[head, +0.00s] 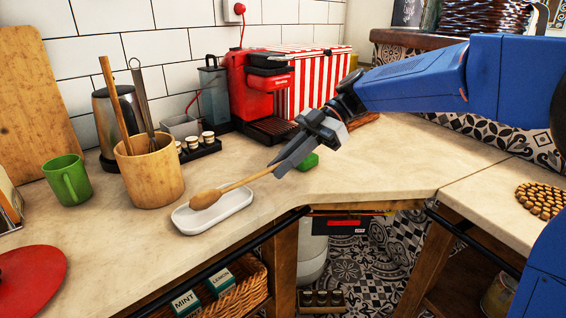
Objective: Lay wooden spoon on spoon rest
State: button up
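The wooden spoon (207,198) is tilted, with its bowl low over the left part of the white spoon rest (239,203) and its handle rising to the right. I cannot tell whether the bowl touches the rest. My gripper (281,170) is shut on the handle's upper end, above and to the right of the rest. The spoon rest is a shallow white tray near the counter's front edge. The fingertips hide the end of the handle.
A wooden utensil crock (151,174) stands behind and left of the rest, with a green mug (68,181) further left. A red coffee machine (257,88) and a small green item (308,162) are behind. A red round lid (30,280) lies front left.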

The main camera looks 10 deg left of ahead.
jog(key=o, duration=0.3)
jog(key=shift+o, duration=0.2)
jog(key=shift+w+d, duration=0.1)
jog(key=v, duration=1.7)
jog(key=shift+w, duration=0.1)
jog(key=s+d+f+m+t+h, duration=0.8)
jog(key=s+d+f+m+t, duration=0.4)
jog(key=s+d+f+m, duration=1.3)
jog(key=shift+s+d+m+h, duration=0.45)
jog(key=shift+s+d, duration=0.3)
jog(key=shift+s, duration=0.3)
